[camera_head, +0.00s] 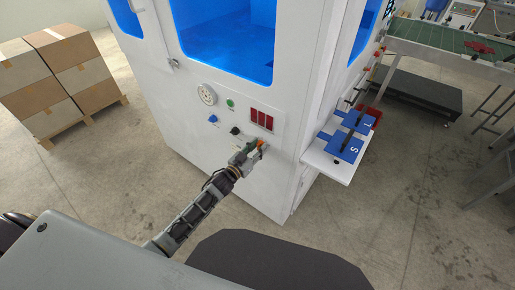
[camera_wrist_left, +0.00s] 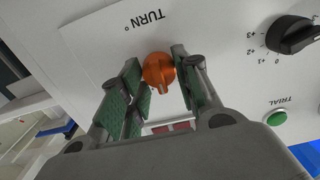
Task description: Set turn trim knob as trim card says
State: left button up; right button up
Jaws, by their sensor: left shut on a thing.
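The turn knob is orange and sits on the white panel under the word TURN° in the left wrist view (camera_wrist_left: 158,72). In the head view only a bit of its orange (camera_head: 262,144) shows beside my gripper. My left gripper (camera_head: 257,147) is at the panel; in the left wrist view its green-padded fingers (camera_wrist_left: 160,80) stand on either side of the knob, shut on it. The knob's pointer and any scale around it are not clear. I cannot make out a trim card in either view. My right gripper is not in view.
A black knob (camera_wrist_left: 292,36) with a numbered scale and a green TRIAL button (camera_wrist_left: 277,118) are close by. The panel also has a gauge (camera_head: 207,94), a blue knob (camera_head: 213,118) and a red display (camera_head: 261,118). A white shelf (camera_head: 327,165) with blue pieces juts out at right.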

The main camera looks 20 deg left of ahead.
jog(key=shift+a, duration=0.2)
pick_arm(q)
jog(key=shift+m, duration=0.4)
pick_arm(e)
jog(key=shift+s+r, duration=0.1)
pick_arm(q)
jog(key=m, duration=0.3)
jog(key=shift+p, duration=0.35)
jog(key=shift+d+m, duration=0.1)
jog(key=shift+m, duration=0.8)
jog(key=shift+f+m, duration=0.1)
jog(key=shift+m, duration=0.6)
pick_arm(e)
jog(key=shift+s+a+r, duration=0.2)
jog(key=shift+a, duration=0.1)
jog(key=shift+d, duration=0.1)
